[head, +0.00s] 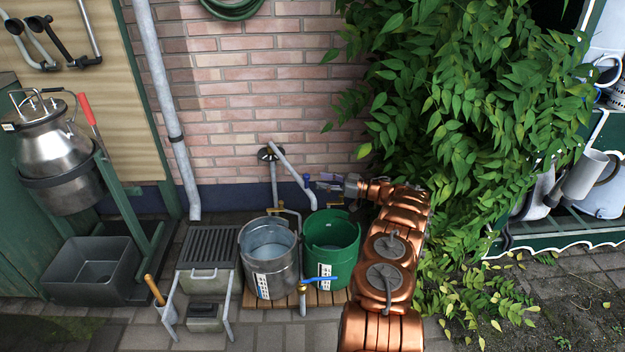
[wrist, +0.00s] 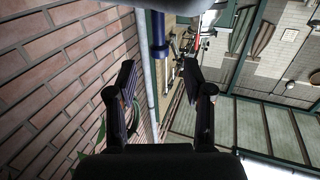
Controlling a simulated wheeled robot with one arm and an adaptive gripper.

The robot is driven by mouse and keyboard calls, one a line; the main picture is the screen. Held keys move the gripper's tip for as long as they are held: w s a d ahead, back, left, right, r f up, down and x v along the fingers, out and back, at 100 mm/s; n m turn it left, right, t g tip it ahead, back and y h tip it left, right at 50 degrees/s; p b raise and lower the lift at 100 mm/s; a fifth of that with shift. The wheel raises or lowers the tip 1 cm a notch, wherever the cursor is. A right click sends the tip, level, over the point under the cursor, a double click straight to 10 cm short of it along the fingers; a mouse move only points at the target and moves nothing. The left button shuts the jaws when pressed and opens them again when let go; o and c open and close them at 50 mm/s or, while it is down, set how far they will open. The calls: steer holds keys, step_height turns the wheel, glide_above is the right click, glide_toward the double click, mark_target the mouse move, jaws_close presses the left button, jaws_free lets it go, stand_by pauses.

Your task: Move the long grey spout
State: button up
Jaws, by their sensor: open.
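The long grey spout (head: 288,164) slants from a pipe fitting on the brick wall down to the right, its lower end above the green bucket (head: 331,246). A blue collar (head: 307,178) shows near its lower part. My gripper (head: 317,182) is just right of the spout, pointing left along the wall. In the wrist view, my gripper (wrist: 159,75) is open and empty between its fingers. A blue piece (wrist: 158,35), apparently the collar, shows beyond and above the fingertips. I cannot tell the exact gap to the spout.
A metal bucket (head: 268,258) stands left of the green one, with a blue-handled tap (head: 318,281) in front. The brick wall (head: 250,90) is close behind my gripper. Leafy vines (head: 460,110) hang to the right. A grey downpipe (head: 168,105) runs down the wall.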

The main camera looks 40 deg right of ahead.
steer(key=shift+v, duration=2.55)
steer(key=shift+c, duration=0.4)
